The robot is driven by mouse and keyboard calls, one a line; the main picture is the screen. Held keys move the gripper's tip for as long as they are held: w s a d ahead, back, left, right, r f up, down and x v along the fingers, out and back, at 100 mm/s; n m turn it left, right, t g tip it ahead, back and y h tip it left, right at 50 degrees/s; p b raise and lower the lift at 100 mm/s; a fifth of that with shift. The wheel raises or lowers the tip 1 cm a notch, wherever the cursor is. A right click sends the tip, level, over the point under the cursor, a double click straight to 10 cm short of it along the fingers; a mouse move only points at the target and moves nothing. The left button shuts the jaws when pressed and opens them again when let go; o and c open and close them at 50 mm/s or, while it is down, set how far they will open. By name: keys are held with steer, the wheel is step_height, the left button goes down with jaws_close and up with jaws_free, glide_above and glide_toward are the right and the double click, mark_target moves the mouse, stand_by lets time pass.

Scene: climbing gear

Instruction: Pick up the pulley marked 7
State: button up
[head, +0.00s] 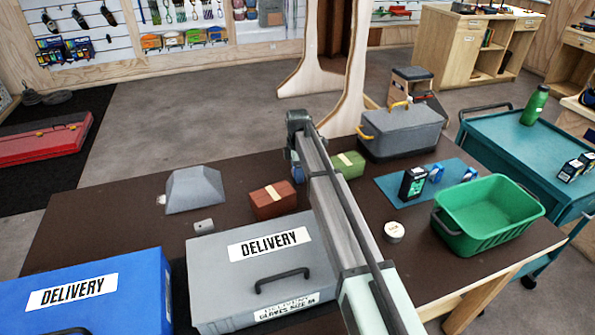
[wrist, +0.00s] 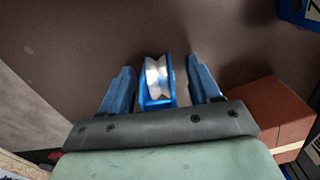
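A blue pulley with a white wheel (wrist: 157,80) stands on the dark brown table in the wrist view. My gripper (wrist: 161,85) is open, with one blue finger on each side of the pulley and a visible gap at the right finger. No number can be read on this pulley. In the head view my gripper (head: 297,168) is low over the table's far part, and my arm hides most of what lies there. Two other small blue things, which may be pulleys, lie on the teal mat: one (head: 435,172) near the black box and one (head: 470,174) farther right.
A reddish-brown block (head: 272,200) lies close to my gripper, with a green block (head: 347,165) on the other side. Grey (head: 262,270) and blue (head: 90,296) DELIVERY boxes fill the front. A grey cooler (head: 400,132), black box (head: 412,183), round tin (head: 393,232) and green basket (head: 485,240) stand right.

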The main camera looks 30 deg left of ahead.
steer(key=c, duration=1)
steer(key=shift+r, duration=0.15)
